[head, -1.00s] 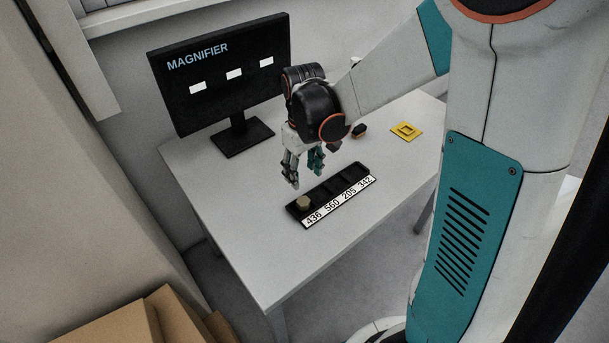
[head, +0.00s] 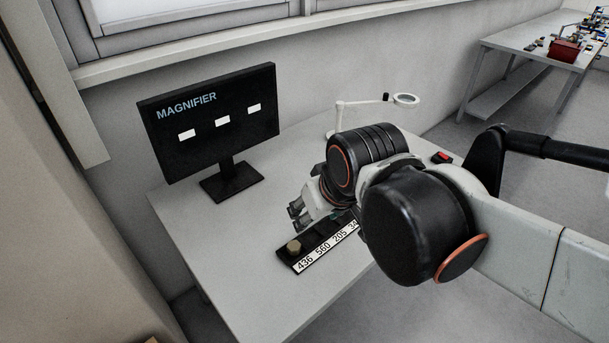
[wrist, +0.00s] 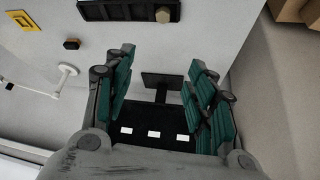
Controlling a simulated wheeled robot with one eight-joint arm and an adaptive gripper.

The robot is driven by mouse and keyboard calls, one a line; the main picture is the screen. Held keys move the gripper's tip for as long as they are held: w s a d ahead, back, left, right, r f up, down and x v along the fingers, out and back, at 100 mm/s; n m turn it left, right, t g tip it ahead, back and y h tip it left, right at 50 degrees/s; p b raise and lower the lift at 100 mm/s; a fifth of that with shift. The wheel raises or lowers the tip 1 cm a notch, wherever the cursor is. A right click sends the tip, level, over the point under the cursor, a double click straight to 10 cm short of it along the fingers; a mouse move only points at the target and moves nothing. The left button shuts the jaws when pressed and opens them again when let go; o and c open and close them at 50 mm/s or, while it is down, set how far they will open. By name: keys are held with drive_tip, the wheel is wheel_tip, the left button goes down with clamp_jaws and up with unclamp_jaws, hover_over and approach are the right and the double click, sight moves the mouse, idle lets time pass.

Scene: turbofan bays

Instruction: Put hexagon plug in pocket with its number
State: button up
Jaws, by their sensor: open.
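The hexagon plug (head: 293,246), tan, is at the left end of the black pocket tray (head: 281,256), over the number 436. It also shows in the wrist view (wrist: 163,14), at the tray's right end there. I cannot tell how deep it sits. The tray's white strip reads 436, 560, 205 and a last number partly hidden by my arm. My gripper (wrist: 165,65) is open and empty, with its teal-padded fingers apart. In the head view it is above and behind the tray, partly hidden by my wrist. The plug is outside its jaws.
A monitor (head: 210,125) headed MAGNIFIER shows three blank white rectangles at the back left. A magnifier lamp (head: 405,99) stands behind my arm. The wrist view shows a small dark block (wrist: 72,43) and a yellow square piece (wrist: 25,20). The front left tabletop is clear.

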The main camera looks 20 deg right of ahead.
drive_tip(key=shift+s+r+m+t, duration=0.15)
drive_tip(key=shift+s+t, duration=0.15)
drive_tip(key=shift+s, duration=0.3)
drive_tip(key=shift+s+r+m+t, duration=0.15)
drive_tip(key=shift+s+t, duration=0.15)
drive_tip(key=shift+s, duration=0.25)
drive_tip(key=shift+f, duration=0.1)
drive_tip(key=shift+c, duration=0.6)
